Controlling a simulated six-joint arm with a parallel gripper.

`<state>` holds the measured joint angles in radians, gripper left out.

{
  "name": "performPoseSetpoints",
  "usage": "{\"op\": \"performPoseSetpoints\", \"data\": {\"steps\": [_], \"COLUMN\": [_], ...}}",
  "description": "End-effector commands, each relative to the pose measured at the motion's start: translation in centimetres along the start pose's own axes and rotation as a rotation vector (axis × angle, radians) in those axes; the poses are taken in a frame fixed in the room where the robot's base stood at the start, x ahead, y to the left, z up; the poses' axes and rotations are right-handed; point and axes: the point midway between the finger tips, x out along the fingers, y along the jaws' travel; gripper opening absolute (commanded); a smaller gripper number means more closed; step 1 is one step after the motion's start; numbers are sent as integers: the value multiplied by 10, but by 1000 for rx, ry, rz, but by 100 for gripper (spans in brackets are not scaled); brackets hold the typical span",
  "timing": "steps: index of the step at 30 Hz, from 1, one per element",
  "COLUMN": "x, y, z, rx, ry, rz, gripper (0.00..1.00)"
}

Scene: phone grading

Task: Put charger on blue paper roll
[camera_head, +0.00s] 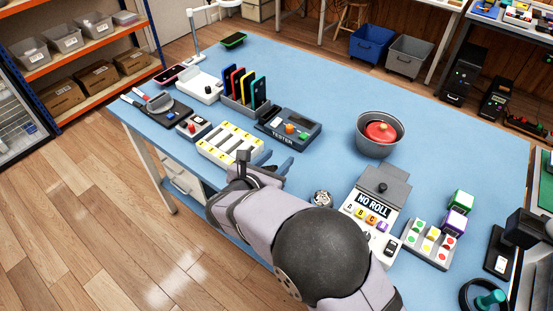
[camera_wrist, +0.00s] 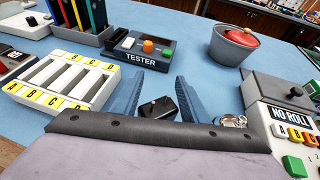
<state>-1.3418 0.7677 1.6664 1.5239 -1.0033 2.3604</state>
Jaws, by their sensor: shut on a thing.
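My gripper (camera_head: 274,162) is low over the front of the blue table, just right of the white A-B-C-D rack. In the wrist view its two blue-grey fingers (camera_wrist: 160,80) are closed around a small black block (camera_wrist: 159,108), which looks like the charger. The lower part of the block is hidden behind the dark edge of my wrist. In the head view the block is hard to make out among my fingers. I cannot make out a blue paper roll in either view.
The tester (camera_head: 288,128) and phone rack (camera_head: 243,103) stand beyond my gripper. The grey pot with a red lid (camera_head: 380,133), the NO ROLL machine (camera_head: 375,205) and a small shiny metallic item (camera_head: 321,198) are to the right. Bare table lies between the tester and pot.

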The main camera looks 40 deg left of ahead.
Motion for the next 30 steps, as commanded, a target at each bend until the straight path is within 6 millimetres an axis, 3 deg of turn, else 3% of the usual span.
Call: {"op": "performPoseSetpoints", "data": {"steps": [8,9,11,25,30], "x": [2,1,1,-1,-23], "y": [0,0,0,0,2], "z": [-4,-3,-2,3,-1], "rx": [0,-1,-1,-1,-1], "ry": [0,0,0,0,0], "rz": [0,0,0,0,4], "gripper": [18,47,59,59,59]}}
